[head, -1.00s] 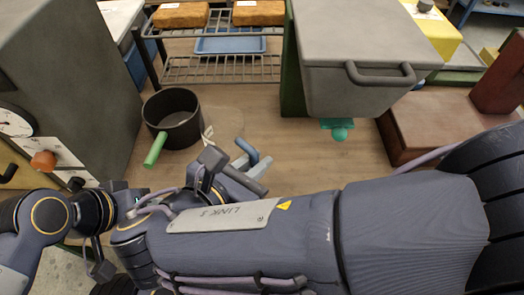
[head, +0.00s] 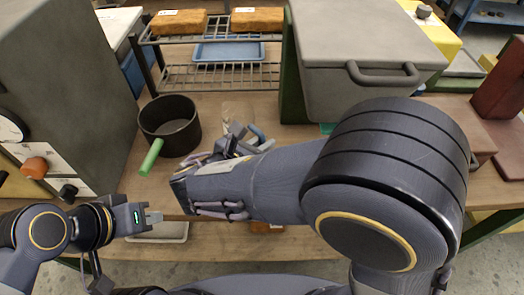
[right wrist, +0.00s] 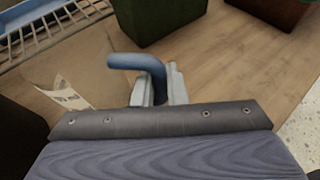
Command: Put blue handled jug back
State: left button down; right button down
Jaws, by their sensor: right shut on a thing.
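The jug (right wrist: 72,72) looks clear, with a white label, and is hard to make out against the wooden bench in the right wrist view. Its blue handle (right wrist: 136,62) rises between the fingers of my right gripper (right wrist: 158,88), which is shut on it. In the head view the blue handle (head: 258,134) shows beside my right gripper (head: 238,142), partly behind my forearm. Whether the jug touches the bench is unclear. My left gripper (head: 153,217) is at the lower left, apart from the jug, seen edge-on.
A dark pan with a green handle (head: 169,124) stands left of the jug. Behind are a wire rack (head: 220,76) and a blue tray (head: 229,52). A grey box with a bar handle (head: 365,50) stands right, and a grey cabinet (head: 65,70) left. Some bench between is clear.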

jog(key=shift+f, duration=1.25)
jog(key=shift+f, duration=0.2)
jog(key=c, duration=1.5)
grip_release()
jog(key=shift+o, duration=0.2)
